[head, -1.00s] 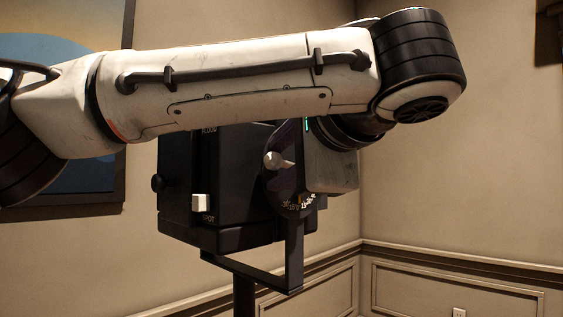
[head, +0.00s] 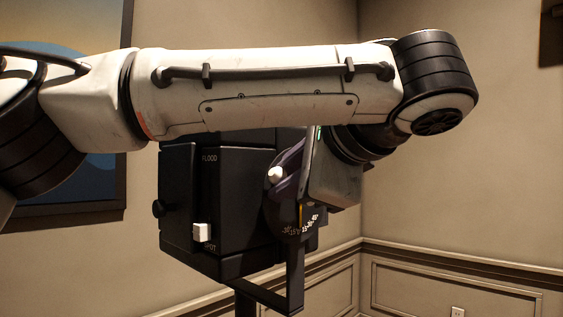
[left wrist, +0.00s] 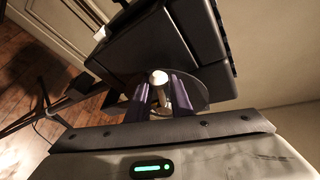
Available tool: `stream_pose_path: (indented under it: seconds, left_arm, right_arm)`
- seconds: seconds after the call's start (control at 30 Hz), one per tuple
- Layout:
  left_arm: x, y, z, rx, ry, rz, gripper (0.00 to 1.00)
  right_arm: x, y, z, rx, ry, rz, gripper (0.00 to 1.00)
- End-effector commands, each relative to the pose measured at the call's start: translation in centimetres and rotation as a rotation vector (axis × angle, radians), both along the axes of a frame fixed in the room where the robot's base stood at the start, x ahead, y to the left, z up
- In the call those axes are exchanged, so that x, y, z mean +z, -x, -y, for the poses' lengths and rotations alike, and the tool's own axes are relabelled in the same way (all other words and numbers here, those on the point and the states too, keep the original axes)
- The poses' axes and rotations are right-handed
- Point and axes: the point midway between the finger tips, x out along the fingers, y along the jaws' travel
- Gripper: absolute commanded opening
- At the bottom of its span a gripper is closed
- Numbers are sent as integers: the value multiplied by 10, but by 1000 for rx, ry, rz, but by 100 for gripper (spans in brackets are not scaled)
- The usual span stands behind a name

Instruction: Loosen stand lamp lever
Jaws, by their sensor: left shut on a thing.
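The stand lamp is a black box (head: 235,215) in the head view, marked FLOOD and SPOT, held in a black yoke (head: 296,275). Its lever (head: 276,174) has a pale round tip and sits on the dark angle-scale disc on the lamp's right side. The lever also shows in the left wrist view (left wrist: 160,77). My left gripper (left wrist: 161,95) has its two purple fingers shut on the lever, one on each side. In the head view my left gripper (head: 290,172) is partly hidden at the disc. My right gripper is not in view.
My left arm covers the lamp's top in the head view. A framed picture (head: 105,180) hangs behind at left. The space right of the lamp is open.

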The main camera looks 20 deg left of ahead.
Motion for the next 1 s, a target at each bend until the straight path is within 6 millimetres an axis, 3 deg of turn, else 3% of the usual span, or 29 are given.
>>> stream_pose_path:
  seconds: [0.03, 0.2, 0.5, 1.0]
  left_arm:
    - [13, -1, 1, 0, -14, -36, 0]
    - [18, -5, 2, -1, -55, -148, 0]
    - [19, -10, 4, 0, -101, -278, 0]
    - [17, -12, 4, -1, -115, -313, 0]
  right_arm:
    - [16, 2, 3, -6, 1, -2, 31]
    - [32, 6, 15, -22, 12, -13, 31]
    - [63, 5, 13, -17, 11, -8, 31]
    - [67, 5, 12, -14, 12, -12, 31]
